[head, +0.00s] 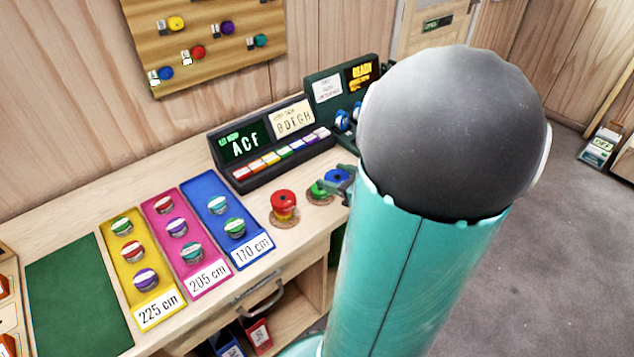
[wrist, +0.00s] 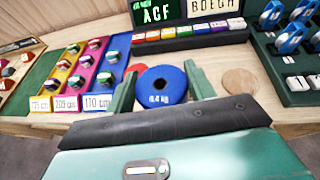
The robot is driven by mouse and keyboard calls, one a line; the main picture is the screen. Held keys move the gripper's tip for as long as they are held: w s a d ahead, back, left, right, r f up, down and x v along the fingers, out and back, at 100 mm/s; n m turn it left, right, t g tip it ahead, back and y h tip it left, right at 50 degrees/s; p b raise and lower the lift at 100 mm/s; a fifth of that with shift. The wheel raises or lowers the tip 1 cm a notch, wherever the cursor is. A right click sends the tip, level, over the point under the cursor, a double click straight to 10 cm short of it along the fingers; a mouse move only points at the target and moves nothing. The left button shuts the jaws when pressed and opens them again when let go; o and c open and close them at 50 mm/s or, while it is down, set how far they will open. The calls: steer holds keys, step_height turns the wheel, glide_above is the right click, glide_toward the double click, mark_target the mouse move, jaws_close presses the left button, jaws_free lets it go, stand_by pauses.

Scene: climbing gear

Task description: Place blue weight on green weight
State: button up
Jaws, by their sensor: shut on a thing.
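The blue weight (wrist: 162,86) is a round disc with a centre hole and a white kg label. My gripper (wrist: 162,90) is shut on it, one green finger on each side. In the head view the blue weight (head: 337,175) shows partly behind my gripper (head: 340,184). The green weight (head: 317,190) sits on a round wooden base, just left of and lower in the picture than the blue weight. Their edges overlap in that view; I cannot tell whether they touch. In the wrist view the green weight is hidden.
A red weight (head: 284,202) stands on its own base just left of the green one. An empty wooden disc (wrist: 240,81) lies right of my gripper. A display console (head: 272,140) stands behind. Coloured trays (head: 172,295) with several round items are at left.

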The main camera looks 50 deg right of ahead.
steer(key=w+d+f, duration=0.1)
steer(key=w+f, duration=0.1)
steer(key=w, duration=0.1)
steer(key=w+d+f, duration=0.2)
steer(key=w+f, duration=0.1)
steer(key=w+d+f, duration=0.1)
steer(key=w+f, duration=0.1)
steer(key=w, duration=0.1)
steer(key=shift+d+f, duration=0.35)
steer(key=shift+f, duration=0.05)
steer(key=shift+w+d+f, duration=0.15)
steer(key=shift+w+f, duration=0.2)
steer(key=shift+f, duration=1.55)
steer(key=shift+f, duration=0.1)
steer(key=o, duration=1.3)
